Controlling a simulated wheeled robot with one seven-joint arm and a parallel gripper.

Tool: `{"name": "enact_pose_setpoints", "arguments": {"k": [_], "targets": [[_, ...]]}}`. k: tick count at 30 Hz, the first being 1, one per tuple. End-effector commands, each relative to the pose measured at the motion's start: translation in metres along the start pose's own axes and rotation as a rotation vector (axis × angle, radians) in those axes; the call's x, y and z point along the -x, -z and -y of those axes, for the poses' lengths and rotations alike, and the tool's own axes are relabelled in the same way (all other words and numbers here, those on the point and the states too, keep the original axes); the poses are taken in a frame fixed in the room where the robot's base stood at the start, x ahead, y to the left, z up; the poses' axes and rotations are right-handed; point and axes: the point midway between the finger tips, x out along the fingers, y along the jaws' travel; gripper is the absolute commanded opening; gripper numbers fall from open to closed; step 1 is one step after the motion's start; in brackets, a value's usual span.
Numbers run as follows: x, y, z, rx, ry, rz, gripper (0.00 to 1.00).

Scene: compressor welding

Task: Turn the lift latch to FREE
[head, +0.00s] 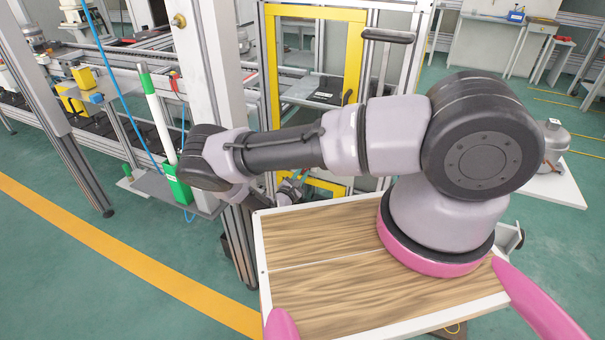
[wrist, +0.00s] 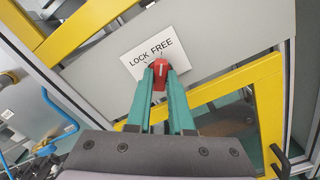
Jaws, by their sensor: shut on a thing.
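The lift latch (wrist: 160,70) is a small red knob with a white mark, on a white plate (wrist: 142,54) printed LOCK and FREE. In the wrist view the mark points about straight up, between the two words; I cannot tell exactly which setting it is at. My gripper (wrist: 160,80) has its two teal fingers shut on the knob, one on each side, hiding its lower part and some of the plate. In the head view my gripper (head: 297,182) is small and partly hidden behind my arm, at the lower part of the yellow frame; the latch is not discernible there.
The plate is on a grey panel (wrist: 225,35) with yellow frame bars (wrist: 265,120) close by on both sides. A dark handle (wrist: 280,158) is at lower right. In the head view, a green-and-white post (head: 158,120) and a blue hose stand left of my arm.

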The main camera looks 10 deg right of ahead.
Motion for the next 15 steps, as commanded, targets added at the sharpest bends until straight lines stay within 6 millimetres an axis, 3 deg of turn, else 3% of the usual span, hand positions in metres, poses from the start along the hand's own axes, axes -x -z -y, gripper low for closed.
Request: {"name": "enact_pose_setpoints", "arguments": {"k": [14, 15], "targets": [[0.0005, 0.001, 0.0004, -0.014, 0.001, -0.003, 0.0], [0.0006, 0.001, 0.0004, -0.014, 0.001, -0.003, 0.28]]}}
